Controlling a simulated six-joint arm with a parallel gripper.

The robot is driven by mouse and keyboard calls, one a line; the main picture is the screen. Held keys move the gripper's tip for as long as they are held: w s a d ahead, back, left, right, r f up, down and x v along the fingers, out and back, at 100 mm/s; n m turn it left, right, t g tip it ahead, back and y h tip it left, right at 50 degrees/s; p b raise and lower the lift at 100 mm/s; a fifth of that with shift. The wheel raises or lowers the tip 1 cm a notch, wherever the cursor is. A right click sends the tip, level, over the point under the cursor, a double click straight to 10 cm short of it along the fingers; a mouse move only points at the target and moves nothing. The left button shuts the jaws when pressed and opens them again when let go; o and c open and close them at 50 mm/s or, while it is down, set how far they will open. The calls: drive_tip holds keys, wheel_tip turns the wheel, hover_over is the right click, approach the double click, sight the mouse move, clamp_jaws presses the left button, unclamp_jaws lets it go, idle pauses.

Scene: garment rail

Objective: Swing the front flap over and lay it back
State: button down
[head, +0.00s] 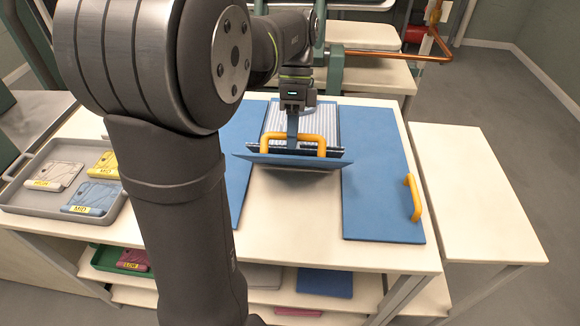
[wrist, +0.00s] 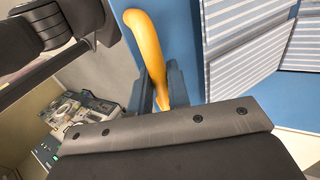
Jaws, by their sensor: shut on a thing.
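The front flap (head: 288,160) is a blue panel with an orange handle (head: 308,137). It is raised off the table and tilted, its near edge in the air over bare tabletop. My gripper (head: 292,136) is shut on this handle. Behind the flap, striped grey-white cloth (head: 301,117) lies in the middle. The striped cloth also shows in the wrist view (wrist: 245,65).
A flat blue right panel (head: 380,185) has its own orange handle (head: 415,198). A left blue panel (head: 243,130) is partly hidden by my arm. A grey tray (head: 32,217) with labelled folded pieces stands left. A bare side table (head: 475,190) is at right, a copper pipe (head: 385,56) behind.

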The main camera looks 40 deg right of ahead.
drive_tip(key=w+d+r, duration=0.3)
drive_tip(key=w+d, duration=0.5)
idle(0.4)
drive_tip(key=c, duration=1.4)
unclamp_jaws()
drive_tip(key=shift+d, duration=0.1)
drive_tip(key=shift+o, duration=0.2)
